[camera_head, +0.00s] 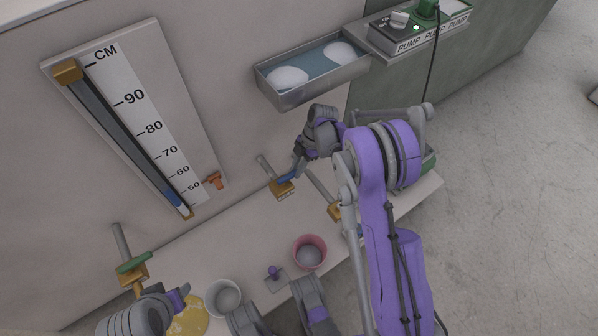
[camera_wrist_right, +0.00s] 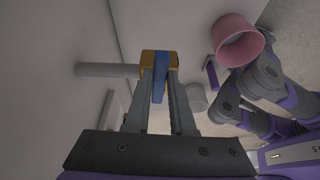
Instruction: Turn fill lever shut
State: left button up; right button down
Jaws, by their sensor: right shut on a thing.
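A blue lever (camera_head: 288,178) sits on a brass valve (camera_head: 281,190) at the end of a grey pipe from the wall, in the middle of the head view. The valve carries a small label that I cannot read. My right gripper (camera_head: 297,168) reaches it from above. In the right wrist view the blue lever (camera_wrist_right: 158,84) lies between the two fingers, which are shut on it, with the brass valve body (camera_wrist_right: 150,58) just beyond. The fingers partly hide the lever. Parts of my left arm show at the bottom of the head view, but I cannot make out its gripper.
A valve with a green lever (camera_head: 133,263) stands at the left. A pink cup (camera_head: 310,252), a white cup (camera_head: 223,298), a purple knob (camera_head: 273,271) and a yellow puddle (camera_head: 188,319) are below.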

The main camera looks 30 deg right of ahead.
jog(key=shift+w+n, duration=0.25)
jog(key=shift+n, duration=0.15)
jog(key=c, duration=0.8)
grip_release()
jog(key=shift+o, duration=0.2)
jog(key=shift+r, duration=0.15)
jog(key=w+d+p, duration=0.1)
jog(key=w+d, duration=0.1)
jog(key=d, duration=1)
jog(key=shift+d+r, duration=0.15)
jog(key=shift+r, duration=0.25)
jog(key=shift+s, duration=0.1)
